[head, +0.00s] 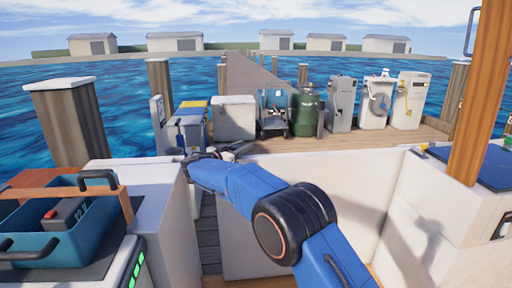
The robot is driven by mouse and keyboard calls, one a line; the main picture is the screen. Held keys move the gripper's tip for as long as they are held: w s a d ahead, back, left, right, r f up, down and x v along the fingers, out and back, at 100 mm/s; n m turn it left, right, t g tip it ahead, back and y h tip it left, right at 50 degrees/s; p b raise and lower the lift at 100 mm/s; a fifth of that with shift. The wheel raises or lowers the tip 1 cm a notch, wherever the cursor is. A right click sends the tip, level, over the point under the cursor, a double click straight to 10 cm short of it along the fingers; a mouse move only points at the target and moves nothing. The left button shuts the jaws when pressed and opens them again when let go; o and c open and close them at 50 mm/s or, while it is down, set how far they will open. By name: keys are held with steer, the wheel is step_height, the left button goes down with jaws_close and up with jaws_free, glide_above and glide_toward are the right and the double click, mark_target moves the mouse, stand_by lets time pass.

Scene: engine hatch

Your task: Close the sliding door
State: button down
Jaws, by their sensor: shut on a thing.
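The sliding door appears to be the white panel (243,235) in the boat's side wall, right of a narrow gap (208,240) through which dark planks show. My blue arm reaches in from the lower right across the panel. My gripper (194,157) is at the top of the gap, close to the white left wall's edge. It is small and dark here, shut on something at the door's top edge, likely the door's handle. The held part is mostly hidden by the gripper and wrist.
A teal toolbox (60,225) sits on the left counter, near the gap. A wooden post (478,90) and a white cabinet (440,195) stand at the right. Beyond the wall, a dock holds a green tank (305,112), a white box (233,118) and several machines.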

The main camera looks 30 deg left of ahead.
steer(key=shift+s+a, duration=0.6)
steer(key=shift+a, duration=0.35)
steer(key=c, duration=1.3)
jaws_free()
step_height(320, 180, up, 10)
steer(key=shift+r, duration=0.1)
